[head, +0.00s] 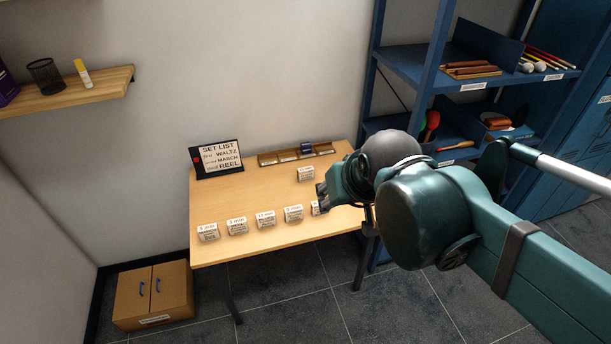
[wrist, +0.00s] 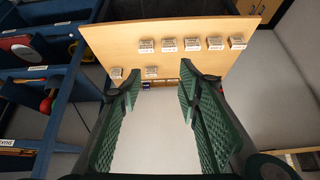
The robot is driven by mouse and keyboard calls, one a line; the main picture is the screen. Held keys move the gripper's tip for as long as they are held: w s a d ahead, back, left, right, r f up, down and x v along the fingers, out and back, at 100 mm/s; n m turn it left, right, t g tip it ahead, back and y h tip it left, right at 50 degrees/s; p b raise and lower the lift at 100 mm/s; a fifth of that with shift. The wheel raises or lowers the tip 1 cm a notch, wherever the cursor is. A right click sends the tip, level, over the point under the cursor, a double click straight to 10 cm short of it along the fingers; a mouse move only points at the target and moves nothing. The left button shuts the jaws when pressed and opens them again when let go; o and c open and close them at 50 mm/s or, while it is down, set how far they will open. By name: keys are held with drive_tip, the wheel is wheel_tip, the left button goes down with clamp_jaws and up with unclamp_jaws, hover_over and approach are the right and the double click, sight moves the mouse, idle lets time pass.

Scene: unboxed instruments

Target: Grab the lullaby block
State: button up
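Several small pale blocks with printed labels stand on the wooden table (head: 290,238). In the head view a front row runs from a left block (head: 208,232) to a block (head: 317,209) beside my gripper (head: 322,195), and another block (head: 305,174) stands farther back. In the wrist view the front row (wrist: 192,44) is at the top, with two separate blocks (wrist: 116,73) (wrist: 151,72) below it. The labels are too small to tell which is the lullaby block. My gripper (wrist: 160,78) is open, its fingers apart with nothing between them. My arm hides the table's right side in the head view.
A sign (head: 217,158) reads SET LIST, WALTZ, MARCH, REEL. A slotted wooden tray (head: 268,160) at the table's back holds a dark blue piece (head: 306,148). A blue shelf rack (head: 432,75) stands to the right. The table's middle is clear.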

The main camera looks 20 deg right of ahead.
drive_tip(key=w+d+r+m+g+h, duration=0.15)
drive_tip(key=w+m, duration=0.25)
drive_tip(key=w, duration=1.2)
drive_tip(key=m+g+h+b, duration=0.25)
drive_tip(key=m+g, duration=0.25)
drive_tip(key=m, duration=0.7)
hover_over(304, 169)
drive_tip(key=a, duration=0.2)
wheel_tip(304, 169, down, 33)
drive_tip(key=shift+a+f, duration=0.15)
drive_tip(key=shift+f, duration=0.25)
drive_tip(key=shift+x, duration=1.3)
